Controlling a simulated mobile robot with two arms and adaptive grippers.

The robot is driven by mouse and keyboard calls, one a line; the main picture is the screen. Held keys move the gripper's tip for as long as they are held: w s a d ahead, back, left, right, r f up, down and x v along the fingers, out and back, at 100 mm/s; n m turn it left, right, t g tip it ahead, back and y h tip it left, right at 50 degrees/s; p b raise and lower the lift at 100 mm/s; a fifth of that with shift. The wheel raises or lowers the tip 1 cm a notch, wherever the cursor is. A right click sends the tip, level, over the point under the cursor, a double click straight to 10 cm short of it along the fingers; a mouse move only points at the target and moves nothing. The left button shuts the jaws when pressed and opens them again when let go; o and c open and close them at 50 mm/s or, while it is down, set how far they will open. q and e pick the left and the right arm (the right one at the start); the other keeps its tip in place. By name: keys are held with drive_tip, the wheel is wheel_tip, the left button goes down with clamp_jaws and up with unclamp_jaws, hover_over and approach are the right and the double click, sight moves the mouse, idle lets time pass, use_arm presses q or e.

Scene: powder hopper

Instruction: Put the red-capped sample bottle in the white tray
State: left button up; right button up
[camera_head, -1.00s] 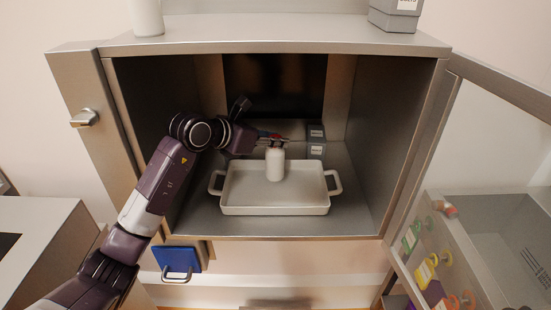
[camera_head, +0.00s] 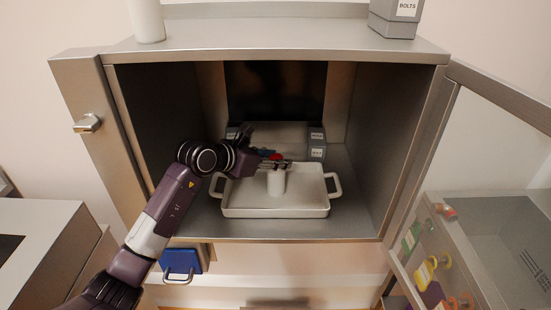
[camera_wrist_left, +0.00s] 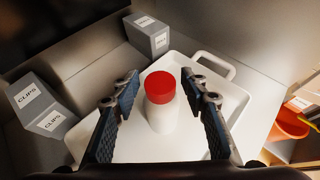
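The white sample bottle with a red cap (camera_head: 276,182) stands upright inside the white tray (camera_head: 275,212) in the head view. In the left wrist view the bottle (camera_wrist_left: 161,112) is seen from above between my fingers. My left gripper (camera_head: 275,164) reaches in from the left at the height of the bottle's top. In the left wrist view its fingers (camera_wrist_left: 158,88) are apart, one on each side of the bottle, with a visible gap on both sides. My right gripper is not in view.
The tray sits in an open metal chamber (camera_head: 412,130). The glass door (camera_head: 490,130) is open on the right. An orange bin (camera_wrist_left: 290,125) shows in the wrist view.

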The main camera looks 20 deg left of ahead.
use_arm(q)
drive_tip(key=shift+r, duration=0.15)
drive_tip(key=b+v, duration=0.3)
drive_tip(key=v, duration=0.9)
